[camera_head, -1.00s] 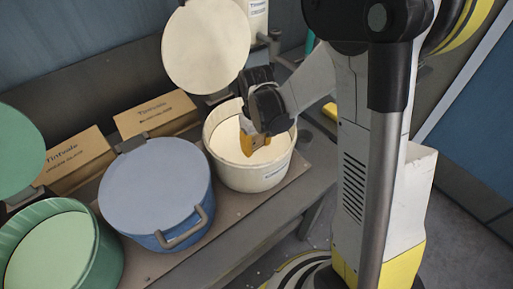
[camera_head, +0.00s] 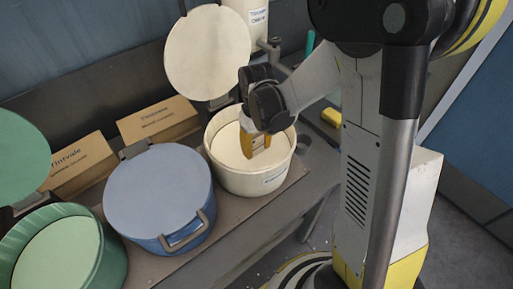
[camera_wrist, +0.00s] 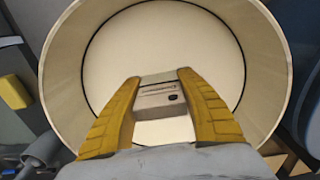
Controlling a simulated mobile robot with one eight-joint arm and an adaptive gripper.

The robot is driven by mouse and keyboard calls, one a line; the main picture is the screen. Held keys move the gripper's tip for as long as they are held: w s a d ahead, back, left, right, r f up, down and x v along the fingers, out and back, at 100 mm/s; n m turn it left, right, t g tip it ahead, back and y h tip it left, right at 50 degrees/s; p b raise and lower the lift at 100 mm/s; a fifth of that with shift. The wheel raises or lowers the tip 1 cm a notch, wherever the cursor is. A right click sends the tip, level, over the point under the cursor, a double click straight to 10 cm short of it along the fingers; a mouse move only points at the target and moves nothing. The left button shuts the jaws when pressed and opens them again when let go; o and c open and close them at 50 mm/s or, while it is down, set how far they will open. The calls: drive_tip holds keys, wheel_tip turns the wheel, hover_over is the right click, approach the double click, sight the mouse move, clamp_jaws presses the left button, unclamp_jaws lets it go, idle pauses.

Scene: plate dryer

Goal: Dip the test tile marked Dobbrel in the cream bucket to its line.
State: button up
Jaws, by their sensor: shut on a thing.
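The cream bucket (camera_head: 222,172) stands open at the right end of the bench, with pale cream liquid in it. Its round cream lid (camera_head: 207,50) is tipped up behind it. My gripper (camera_head: 257,150) is over the bucket's mouth, fingers pointing down. In the wrist view the yellow fingers (camera_wrist: 158,78) are shut on a small pale test tile (camera_wrist: 160,97). The tile bears a dark printed word too small to read surely, and a dark mark. The bucket's rim (camera_wrist: 262,50) rings the tile there. The tile's lower end and its line are not clear, so I cannot tell whether it touches the liquid.
A blue bucket (camera_head: 170,236) with its lid shut stands left of the cream one. A green bucket (camera_head: 105,262) stands open at the far left. Two tan labelled boxes (camera_head: 160,120) sit behind them. A yellow block (camera_head: 331,114) lies right of the cream bucket.

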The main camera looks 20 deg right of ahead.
drive_tip(key=shift+r+p, duration=3.75)
drive_tip(key=shift+r, duration=1.75)
